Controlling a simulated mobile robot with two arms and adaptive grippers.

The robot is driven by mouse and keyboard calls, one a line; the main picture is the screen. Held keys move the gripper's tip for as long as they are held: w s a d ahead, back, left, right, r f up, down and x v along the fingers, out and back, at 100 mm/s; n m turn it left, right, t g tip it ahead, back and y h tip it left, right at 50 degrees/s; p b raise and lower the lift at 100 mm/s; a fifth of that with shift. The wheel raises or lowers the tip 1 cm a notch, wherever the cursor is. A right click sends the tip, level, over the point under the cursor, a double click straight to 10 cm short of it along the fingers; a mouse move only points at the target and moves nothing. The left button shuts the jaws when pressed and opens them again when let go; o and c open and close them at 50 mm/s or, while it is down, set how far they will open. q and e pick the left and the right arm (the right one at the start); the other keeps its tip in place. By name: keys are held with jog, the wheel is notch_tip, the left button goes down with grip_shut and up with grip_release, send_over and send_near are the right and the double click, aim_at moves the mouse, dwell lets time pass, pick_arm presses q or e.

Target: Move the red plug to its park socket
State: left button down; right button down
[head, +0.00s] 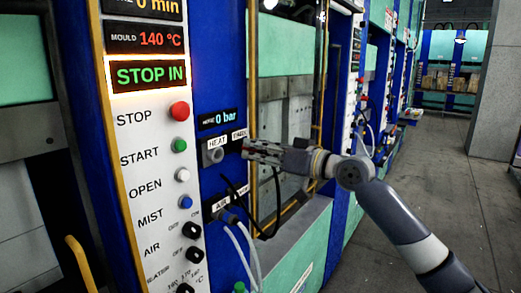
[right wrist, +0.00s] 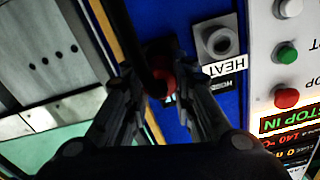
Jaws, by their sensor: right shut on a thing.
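My right gripper (head: 248,150) is shut on the red plug, close in front of the blue press panel. In the right wrist view the red plug (right wrist: 163,80) shows between the fingertips, with a black cable on it. The grey socket labelled HEAT (head: 213,152) is empty and just left of the gripper; it also shows in the right wrist view (right wrist: 218,39). A second label (head: 239,134), too small to read surely, is right of HEAT; any park socket under it is hidden by the gripper. I cannot tell whether the plug touches the panel. My left gripper is not in view.
A white button panel (head: 155,170) with a red STOP button (head: 180,111) stands left of the sockets. Below, an air connection (head: 228,216) carries pale hoses and a black cable loop hangs close by. A yellow handle (head: 80,262) is at lower left. The floor at right is clear.

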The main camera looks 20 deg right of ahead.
jog(key=shift+p+x, duration=0.4)
jog(key=shift+x, duration=0.4)
jog(key=c, duration=1.3)
grip_release()
jog(key=shift+s+d, duration=0.1)
jog(key=v, duration=1.1)
jog(key=shift+s+d, duration=0.15)
jog(key=shift+s, duration=0.15)
